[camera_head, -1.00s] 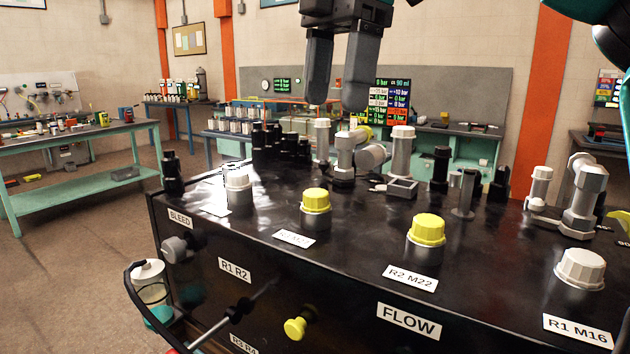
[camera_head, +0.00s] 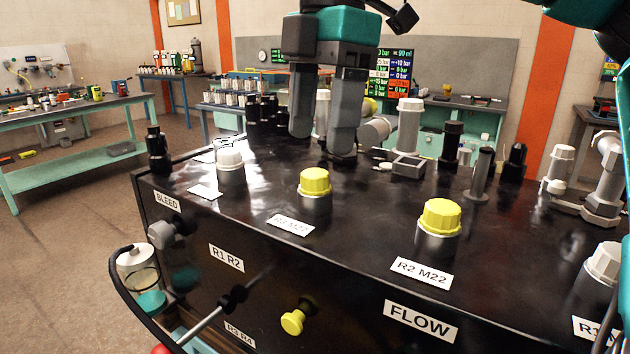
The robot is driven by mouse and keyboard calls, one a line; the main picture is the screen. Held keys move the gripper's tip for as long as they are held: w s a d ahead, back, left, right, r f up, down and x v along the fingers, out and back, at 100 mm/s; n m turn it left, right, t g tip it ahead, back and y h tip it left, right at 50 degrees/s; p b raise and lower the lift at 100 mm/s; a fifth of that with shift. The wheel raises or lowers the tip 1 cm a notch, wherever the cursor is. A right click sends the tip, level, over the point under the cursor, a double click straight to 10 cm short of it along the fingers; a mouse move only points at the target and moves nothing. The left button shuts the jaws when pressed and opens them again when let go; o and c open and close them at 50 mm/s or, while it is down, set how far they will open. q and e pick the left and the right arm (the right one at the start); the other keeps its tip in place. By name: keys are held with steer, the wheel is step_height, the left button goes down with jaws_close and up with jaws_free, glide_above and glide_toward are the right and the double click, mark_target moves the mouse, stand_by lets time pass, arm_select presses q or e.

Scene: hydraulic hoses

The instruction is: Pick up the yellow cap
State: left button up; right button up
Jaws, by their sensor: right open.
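Two yellow caps sit upright on the black bench top: one near the middle (camera_head: 314,182) on a dark port, and one to its right (camera_head: 440,216) on a port behind the R2 M22 label (camera_head: 421,273). My right gripper (camera_head: 322,146) hangs from above with its fingers pointing down, open and empty. In the picture its fingertips are just above and behind the middle yellow cap, apart from it. The gripper hides part of the fittings behind it. My left gripper is not in view.
A white cap (camera_head: 230,158) stands left of the middle yellow cap. Grey fittings (camera_head: 408,130) and black posts (camera_head: 482,172) stand at the back. A yellow knob (camera_head: 293,321) sticks out of the front panel. Bench top between the two yellow caps is clear.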

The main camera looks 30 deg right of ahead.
mark_target(316, 173)
steer(key=f, duration=0.4)
steer(key=shift+s+a+f, duration=0.1)
steer(key=shift+a+f, duration=0.2)
steer(key=c, duration=1.1)
steer(key=shift+r, duration=0.1)
